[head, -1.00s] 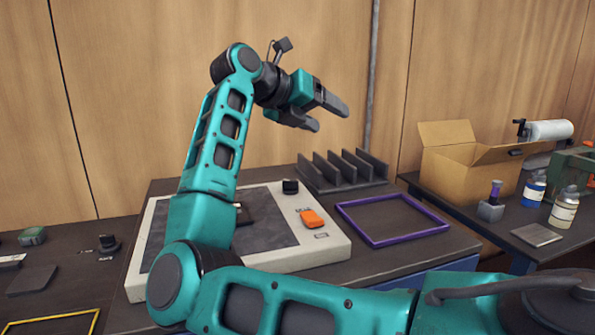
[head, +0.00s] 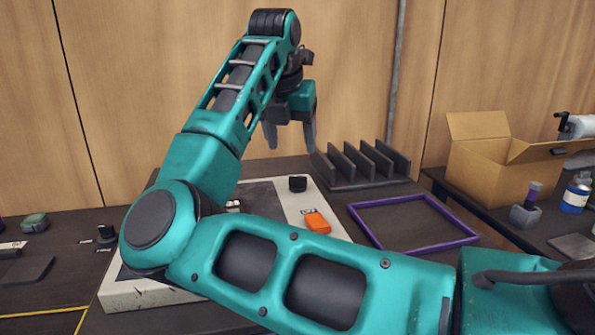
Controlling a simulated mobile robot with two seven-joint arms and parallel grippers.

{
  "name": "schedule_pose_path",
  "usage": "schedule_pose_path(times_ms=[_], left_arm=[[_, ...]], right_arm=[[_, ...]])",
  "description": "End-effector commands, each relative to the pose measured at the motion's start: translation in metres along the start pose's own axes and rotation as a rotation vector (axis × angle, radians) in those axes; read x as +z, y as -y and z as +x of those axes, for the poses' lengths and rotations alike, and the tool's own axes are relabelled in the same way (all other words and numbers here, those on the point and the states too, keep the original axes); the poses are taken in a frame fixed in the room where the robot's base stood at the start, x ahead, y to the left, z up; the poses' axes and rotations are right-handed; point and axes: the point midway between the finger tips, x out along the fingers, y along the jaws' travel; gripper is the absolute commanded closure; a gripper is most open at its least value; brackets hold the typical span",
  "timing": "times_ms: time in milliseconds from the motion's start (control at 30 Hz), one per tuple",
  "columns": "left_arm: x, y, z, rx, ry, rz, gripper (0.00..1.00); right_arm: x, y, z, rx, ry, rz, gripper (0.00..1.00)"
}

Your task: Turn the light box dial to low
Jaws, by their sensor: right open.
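The light box (head: 135,293) is a pale-framed flat panel with a dark surface, largely hidden behind my right arm. A black dial (head: 297,184) sits at its far right corner. An orange switch (head: 317,222) is on the same frame, nearer to me, with a small label beside it too small to read. My right gripper (head: 291,143) points down with its two fingers apart and empty. In the picture it is above the dial and slightly left, not touching it. Which way the dial points cannot be made out. My left gripper is not in view.
A purple frame (head: 467,240) lies right of the light box. A dark slotted rack (head: 370,184) stands behind it. Another black knob (head: 106,234) is on the left surface.

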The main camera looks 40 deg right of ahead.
Motion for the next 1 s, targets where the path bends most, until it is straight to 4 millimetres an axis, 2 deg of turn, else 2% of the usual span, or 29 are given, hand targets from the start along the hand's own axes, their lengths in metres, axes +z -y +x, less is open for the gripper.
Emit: schedule_pose_path(times_ms=[33, 200, 433, 600, 867, 1000], left_arm=[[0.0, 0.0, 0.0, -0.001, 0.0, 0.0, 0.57], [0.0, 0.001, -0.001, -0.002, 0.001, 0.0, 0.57], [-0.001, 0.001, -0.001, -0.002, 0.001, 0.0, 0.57], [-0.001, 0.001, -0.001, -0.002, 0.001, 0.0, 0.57], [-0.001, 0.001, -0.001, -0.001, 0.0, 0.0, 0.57], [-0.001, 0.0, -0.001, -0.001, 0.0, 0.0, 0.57]], right_arm=[[0.0, 0.001, 0.012, -0.004, -0.002, 0.001, 0.34], [0.0, 0.001, 0.048, -0.004, -0.001, 0.0, 0.34], [0.0, 0.001, 0.081, -0.003, 0.0, 0.0, 0.34], [0.001, 0.0, 0.09, -0.001, 0.003, 0.0, 0.34], [0.001, 0.001, 0.091, -0.001, 0.003, 0.0, 0.34], [0.001, 0.001, 0.091, -0.001, 0.003, 0.0, 0.46]])
